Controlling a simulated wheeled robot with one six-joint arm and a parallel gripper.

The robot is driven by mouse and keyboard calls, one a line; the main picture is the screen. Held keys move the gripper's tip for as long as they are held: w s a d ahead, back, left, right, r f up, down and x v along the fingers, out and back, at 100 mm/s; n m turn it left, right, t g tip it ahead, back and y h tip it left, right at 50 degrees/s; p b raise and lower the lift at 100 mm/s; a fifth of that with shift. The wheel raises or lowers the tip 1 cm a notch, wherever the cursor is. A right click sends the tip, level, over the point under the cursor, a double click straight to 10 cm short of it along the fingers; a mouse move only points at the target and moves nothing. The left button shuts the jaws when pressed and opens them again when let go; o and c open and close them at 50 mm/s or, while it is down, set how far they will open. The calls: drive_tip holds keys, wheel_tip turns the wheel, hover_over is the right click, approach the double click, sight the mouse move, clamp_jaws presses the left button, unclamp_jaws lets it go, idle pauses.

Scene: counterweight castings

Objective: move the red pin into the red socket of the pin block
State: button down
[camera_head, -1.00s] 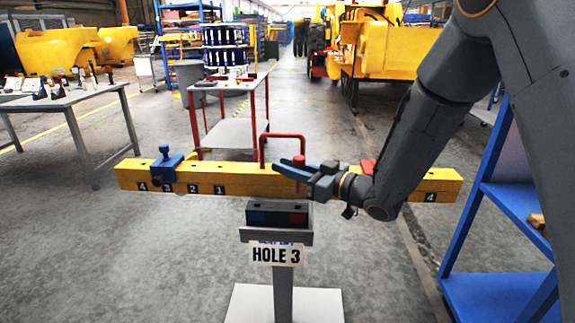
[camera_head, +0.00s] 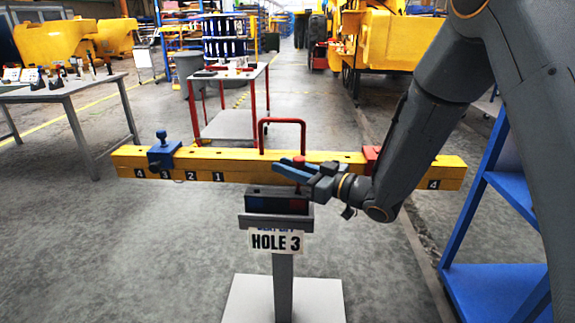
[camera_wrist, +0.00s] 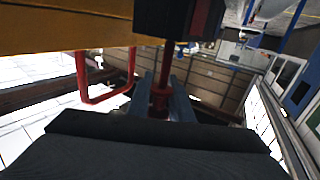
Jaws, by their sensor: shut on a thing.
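My gripper (camera_head: 290,168) is shut on the red pin (camera_head: 300,158) just above the pin block (camera_head: 258,201). The wrist view shows the pin (camera_wrist: 160,103) upright between the two grey-blue fingers, its shaft reaching toward the dark block (camera_wrist: 170,18). The block sits on a grey stand and has a blue part on the left and a red part (camera_head: 298,205) on the right. The pin is over the red side. I cannot tell whether its end is inside the red socket; the socket mouth is hidden.
A yellow beam (camera_head: 240,165) with numbered holes runs behind the block, with a red handle (camera_head: 262,135), a blue clamp (camera_head: 161,153) and a red clamp (camera_head: 370,157) on it. A blue shelf (camera_head: 495,275) stands at the right.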

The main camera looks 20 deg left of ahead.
drive_tip(key=shift+f+b, duration=1.3)
drive_tip(key=shift+f, duration=1)
drive_tip(key=c, duration=1.5)
unclamp_jaws()
drive_tip(key=b+v, duration=0.1)
drive_tip(key=v, duration=0.6)
drive_tip(key=shift+d, duration=0.35)
drive_tip(key=shift+s, duration=0.1)
drive_tip(key=shift+r, duration=0.1)
